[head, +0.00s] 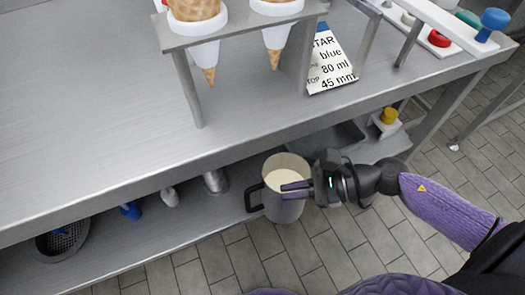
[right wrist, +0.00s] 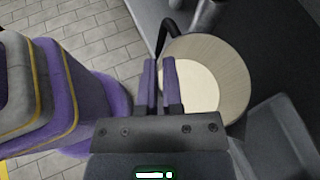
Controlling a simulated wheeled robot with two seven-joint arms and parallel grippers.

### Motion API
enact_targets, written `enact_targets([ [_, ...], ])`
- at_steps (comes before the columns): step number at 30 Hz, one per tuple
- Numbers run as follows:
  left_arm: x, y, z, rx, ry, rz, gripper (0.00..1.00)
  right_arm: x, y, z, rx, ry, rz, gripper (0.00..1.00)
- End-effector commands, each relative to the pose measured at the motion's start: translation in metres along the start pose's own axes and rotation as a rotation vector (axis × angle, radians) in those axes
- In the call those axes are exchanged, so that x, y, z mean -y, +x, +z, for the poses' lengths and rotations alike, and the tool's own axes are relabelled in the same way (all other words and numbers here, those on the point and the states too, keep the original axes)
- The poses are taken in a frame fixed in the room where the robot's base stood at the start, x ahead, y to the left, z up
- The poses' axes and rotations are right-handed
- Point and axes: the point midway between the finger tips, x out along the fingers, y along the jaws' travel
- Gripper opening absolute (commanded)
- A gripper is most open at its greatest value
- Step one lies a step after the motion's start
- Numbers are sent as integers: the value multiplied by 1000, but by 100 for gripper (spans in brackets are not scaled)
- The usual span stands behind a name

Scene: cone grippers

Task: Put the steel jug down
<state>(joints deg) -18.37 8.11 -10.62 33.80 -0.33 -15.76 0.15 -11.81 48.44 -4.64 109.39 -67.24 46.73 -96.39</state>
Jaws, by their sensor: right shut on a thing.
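The steel jug (head: 283,205) has a black handle on its left side and pale cream liquid inside. In the head view it is upright at the front edge of the lower shelf; I cannot tell whether it touches the shelf. My right gripper (head: 298,191) is shut on the jug's rim at its near right side. In the right wrist view the fingers (right wrist: 159,82) reach over the rim of the jug (right wrist: 232,75), and the liquid shows beside them. My left gripper is in neither view.
The steel table top (head: 90,90) overhangs the lower shelf (head: 160,235). A rack with cones (head: 201,60) and a label card (head: 330,65) stand on top. A round perforated basket (head: 62,243), a blue item (head: 130,211) and a grey tray (head: 335,140) are on the shelf.

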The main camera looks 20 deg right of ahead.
Motion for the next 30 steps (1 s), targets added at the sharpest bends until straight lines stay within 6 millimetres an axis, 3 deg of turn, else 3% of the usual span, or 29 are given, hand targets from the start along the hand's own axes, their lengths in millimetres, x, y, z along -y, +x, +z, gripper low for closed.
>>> enact_targets([
  [21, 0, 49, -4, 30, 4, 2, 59, 102, 46, -1, 3, -1, -3, 0],
  [26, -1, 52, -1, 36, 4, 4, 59, 111, 49, 0, 2, -1, -2, 0],
  [30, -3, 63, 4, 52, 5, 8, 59, 109, 56, -14, 1, 3, 0, 0],
])
